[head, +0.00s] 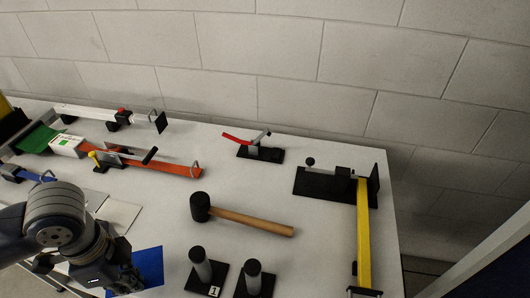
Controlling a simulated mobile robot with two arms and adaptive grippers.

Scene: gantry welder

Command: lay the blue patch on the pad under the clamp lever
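The blue patch (150,264) is a flat blue sheet on the near left of the white table, partly hidden by my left gripper. My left gripper (122,284) points down over the patch's left part. Its fingertips are hard to make out, so I cannot tell whether it is open or touches the patch. A small clamp with a red lever (236,139) stands on a black base (264,155) at the back middle of the table. I cannot clearly make out a separate pad under the lever. My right gripper is not in view.
A mallet (240,215) lies mid-table. Two black posts (201,264) (253,277) stand right of the patch. A yellow bar (363,235) with a black fixture (315,182) is at the right. Pale sheets (118,214) and an orange bar (170,167) lie left. A block wall backs the table.

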